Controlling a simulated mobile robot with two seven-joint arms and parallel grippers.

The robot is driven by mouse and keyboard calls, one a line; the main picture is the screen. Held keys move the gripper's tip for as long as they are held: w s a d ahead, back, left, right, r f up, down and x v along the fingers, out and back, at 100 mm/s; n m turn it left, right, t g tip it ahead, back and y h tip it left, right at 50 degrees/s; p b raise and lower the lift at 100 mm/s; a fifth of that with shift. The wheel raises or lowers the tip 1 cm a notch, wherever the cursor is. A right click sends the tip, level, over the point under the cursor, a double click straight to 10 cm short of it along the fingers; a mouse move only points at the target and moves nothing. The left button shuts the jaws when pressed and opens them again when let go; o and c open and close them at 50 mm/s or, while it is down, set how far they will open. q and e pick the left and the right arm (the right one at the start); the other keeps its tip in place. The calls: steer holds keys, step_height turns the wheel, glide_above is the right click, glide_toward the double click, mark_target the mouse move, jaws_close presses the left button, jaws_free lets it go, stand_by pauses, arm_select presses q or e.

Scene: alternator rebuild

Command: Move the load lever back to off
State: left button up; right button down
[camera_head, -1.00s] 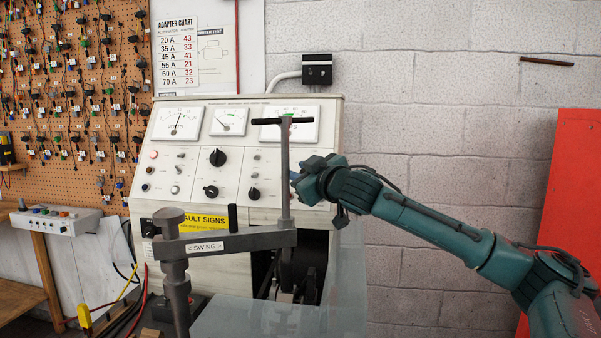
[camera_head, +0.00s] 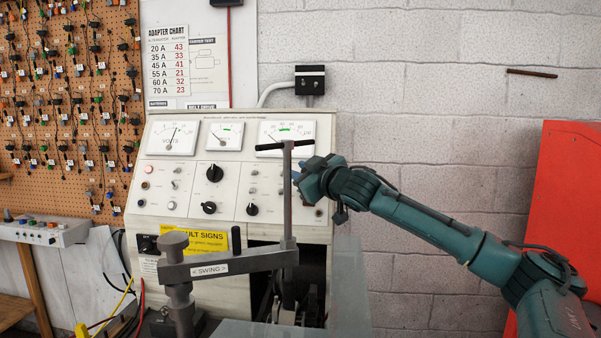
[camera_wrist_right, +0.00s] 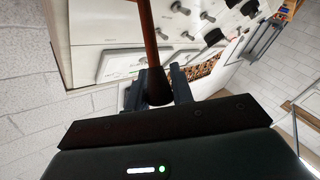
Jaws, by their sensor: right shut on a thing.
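The load lever (camera_wrist_right: 150,35) shows in the right wrist view as a reddish-brown rod with a dark, flared end between my fingers. My right gripper (camera_wrist_right: 157,88) is shut on it at that end. In the head view my right gripper (camera_head: 302,178) is at the right edge of the white test panel (camera_head: 145,185), below the rightmost meter (camera_head: 285,133). The gripper and the T-handle post hide the lever there. My left gripper is not in view.
A grey T-handle post (camera_head: 287,205) on a swing arm (camera_head: 235,262) stands in front of the panel, close to my gripper in the picture. Several knobs sit left of it. A red board (camera_head: 565,200) is at the right. A pegboard (camera_head: 70,110) hangs at the left.

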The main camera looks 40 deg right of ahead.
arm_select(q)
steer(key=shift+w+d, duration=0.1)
arm_select(e)
steer(key=shift+d+f, duration=0.15)
steer(key=shift+d, duration=0.15)
steer(key=c, duration=1.7)
jaws_free()
steer(key=o, duration=0.3)
steer(key=shift+w+d+f, duration=0.1)
steer(key=shift+d+f, duration=0.05)
steer(key=shift+o, duration=1.1)
steer(key=shift+a, duration=0.2)
steer(key=shift+s+b, duration=0.45)
steer(key=shift+s, duration=0.05)
arm_select(q)
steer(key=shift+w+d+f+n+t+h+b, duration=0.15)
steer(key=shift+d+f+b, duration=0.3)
steer(key=shift+b, duration=0.85)
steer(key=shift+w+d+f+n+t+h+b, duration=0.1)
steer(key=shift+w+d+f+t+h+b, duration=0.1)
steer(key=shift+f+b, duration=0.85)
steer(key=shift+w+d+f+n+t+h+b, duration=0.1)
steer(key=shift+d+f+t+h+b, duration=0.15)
steer(key=shift+b, duration=1.35)
arm_select(e)
steer(key=s+a, duration=0.2)
steer(key=s, duration=1)
steer(key=shift+a, duration=0.2)
